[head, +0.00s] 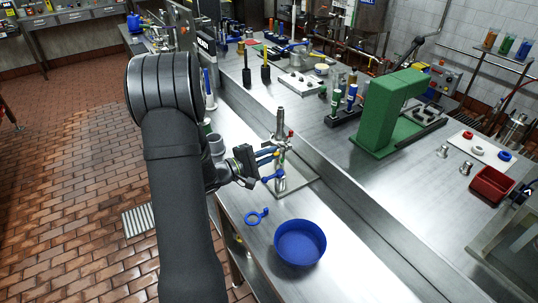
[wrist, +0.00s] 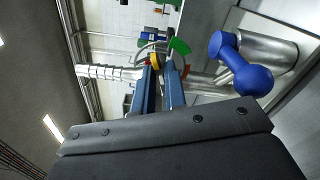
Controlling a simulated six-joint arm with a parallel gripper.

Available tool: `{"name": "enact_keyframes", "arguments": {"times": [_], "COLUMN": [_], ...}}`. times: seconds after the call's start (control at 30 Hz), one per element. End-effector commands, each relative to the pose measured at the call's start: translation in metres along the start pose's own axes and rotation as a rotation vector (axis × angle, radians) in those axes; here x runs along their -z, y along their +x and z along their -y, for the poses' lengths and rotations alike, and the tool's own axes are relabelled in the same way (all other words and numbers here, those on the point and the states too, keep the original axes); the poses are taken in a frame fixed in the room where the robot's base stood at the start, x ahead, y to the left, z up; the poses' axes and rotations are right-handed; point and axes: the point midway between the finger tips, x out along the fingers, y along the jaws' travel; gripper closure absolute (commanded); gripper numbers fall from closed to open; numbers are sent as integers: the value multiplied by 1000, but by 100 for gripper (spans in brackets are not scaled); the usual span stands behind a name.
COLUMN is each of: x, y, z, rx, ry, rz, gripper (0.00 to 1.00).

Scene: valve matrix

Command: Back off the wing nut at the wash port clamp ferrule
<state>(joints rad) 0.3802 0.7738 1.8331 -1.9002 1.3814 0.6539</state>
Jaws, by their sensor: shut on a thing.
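A silver valve assembly (head: 281,128) stands upright on the lower steel bench. My gripper (head: 275,154) reaches it from the left, with its blue fingers at the pipework's mid-height. In the wrist view my gripper (wrist: 162,66) has both fingertips close together, shut on a small part. A yellow piece (wrist: 155,60) shows at the fingertips. I take it to be the wing nut, but its shape is mostly hidden by the fingers. The clamp ferrule behind it cannot be made out clearly. A blue lever handle (head: 272,177) sits just below the fingers; it also shows in the wrist view (wrist: 240,65).
A blue ring-ended tool (head: 257,217) and a blue bowl (head: 300,242) lie on the bench in front of the valve. A raised bench with a green frame (head: 386,115) and a red tray (head: 492,185) runs along the right. The near bench beyond the bowl is clear.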

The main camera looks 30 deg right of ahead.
Motion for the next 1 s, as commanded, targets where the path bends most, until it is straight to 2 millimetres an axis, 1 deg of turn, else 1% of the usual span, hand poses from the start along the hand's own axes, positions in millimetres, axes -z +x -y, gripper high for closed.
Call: {"name": "enact_keyframes", "arguments": {"times": [0.17, 0.7, 1.0], "x": [0, 0, 0], "y": [0, 0, 0], "z": [0, 0, 1], "rx": [0, 0, 0], "ry": [-80, -434, -523], "rz": [0, -1, -1], "gripper": [100, 100, 100]}}
